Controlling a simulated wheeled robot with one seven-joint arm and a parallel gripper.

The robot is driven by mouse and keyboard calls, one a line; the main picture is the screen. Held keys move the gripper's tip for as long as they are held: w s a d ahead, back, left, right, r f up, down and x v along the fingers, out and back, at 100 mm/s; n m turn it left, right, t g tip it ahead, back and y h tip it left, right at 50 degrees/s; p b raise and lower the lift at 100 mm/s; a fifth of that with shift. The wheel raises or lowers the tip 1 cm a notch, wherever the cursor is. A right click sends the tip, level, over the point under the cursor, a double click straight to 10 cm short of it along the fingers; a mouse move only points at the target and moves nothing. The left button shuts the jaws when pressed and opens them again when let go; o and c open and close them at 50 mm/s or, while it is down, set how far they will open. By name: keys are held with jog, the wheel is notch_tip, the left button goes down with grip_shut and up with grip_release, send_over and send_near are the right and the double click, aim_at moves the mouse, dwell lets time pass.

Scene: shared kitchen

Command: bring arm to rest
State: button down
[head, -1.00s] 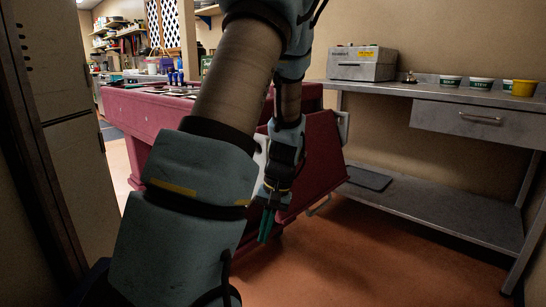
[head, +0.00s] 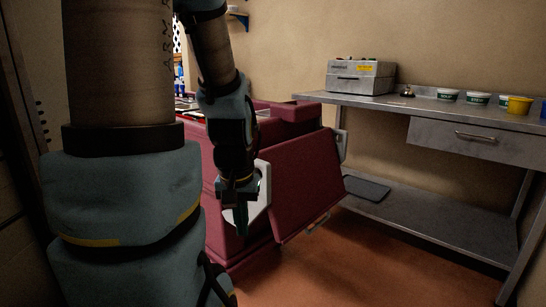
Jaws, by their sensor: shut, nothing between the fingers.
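My arm stands large across the left of the head view, its upper links running out of the top edge. My gripper (head: 241,220) hangs from the forearm and points down, with its greenish fingertips low. It is shut and holds nothing. It is in front of the dark red counter unit (head: 295,178), near a pale panel on that unit's side. I cannot tell whether it touches the unit.
A steel table (head: 385,107) with a lower shelf stands along the right wall. It carries a metal appliance (head: 360,78), white tubs (head: 447,95) and a yellow tub (head: 518,106). A dark flat pad (head: 367,188) lies on the shelf. Reddish floor (head: 340,260) is open in front.

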notch_tip(320, 180, up, 18)
jog(key=p, duration=1.5)
jog(key=shift+p, duration=0.4)
jog(key=shift+f, duration=0.1)
